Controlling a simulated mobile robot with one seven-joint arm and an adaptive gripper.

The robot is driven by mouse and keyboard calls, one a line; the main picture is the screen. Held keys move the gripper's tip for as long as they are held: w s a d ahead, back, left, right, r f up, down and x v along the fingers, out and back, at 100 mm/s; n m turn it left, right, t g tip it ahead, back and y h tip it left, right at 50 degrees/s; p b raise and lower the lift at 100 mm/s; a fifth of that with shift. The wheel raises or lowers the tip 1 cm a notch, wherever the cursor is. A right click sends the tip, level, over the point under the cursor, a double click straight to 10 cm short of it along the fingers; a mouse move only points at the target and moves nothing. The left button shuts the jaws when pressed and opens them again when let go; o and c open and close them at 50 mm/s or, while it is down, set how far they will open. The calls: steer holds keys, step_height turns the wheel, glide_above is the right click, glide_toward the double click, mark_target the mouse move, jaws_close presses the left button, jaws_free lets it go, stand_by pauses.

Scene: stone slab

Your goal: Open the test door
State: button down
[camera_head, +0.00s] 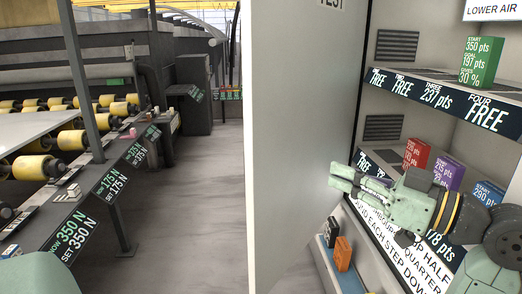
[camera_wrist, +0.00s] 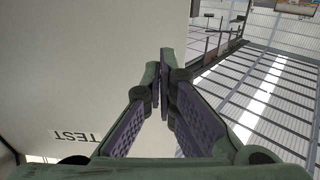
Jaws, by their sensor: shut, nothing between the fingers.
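The test door (camera_head: 295,150) is a tall, plain pale panel in the middle of the head view. It stands open at an angle, with the shelves visible to its right. Its "TEST" label (camera_head: 331,3) is cut off at the top edge and shows upside down in the wrist view (camera_wrist: 77,137). My gripper (camera_head: 335,176) is in front of the door's right-hand face, pointing left. Its fingers are shut and empty. In the wrist view, the door (camera_wrist: 70,60) fills the left and the fingertips (camera_wrist: 162,72) overlap its edge; contact cannot be told.
Shelves (camera_head: 440,85) hold a green box (camera_head: 482,60), a red box (camera_head: 416,153) and a purple box (camera_head: 448,172), close to my arm. Small orange and black boxes (camera_head: 343,253) sit low beside the door. A roller conveyor (camera_head: 60,150) stands left; the grey floor (camera_head: 195,200) between is clear.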

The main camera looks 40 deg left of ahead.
steer(key=p, duration=0.4)
glide_toward(265, 155)
steer(key=shift+g, duration=0.3)
steer(key=a, duration=0.6)
steer(key=shift+s+r, duration=0.2)
steer(key=shift+s, duration=0.05)
steer(key=shift+a+f, duration=0.1)
steer(key=shift+a, duration=0.35)
steer(key=shift+a, duration=0.15)
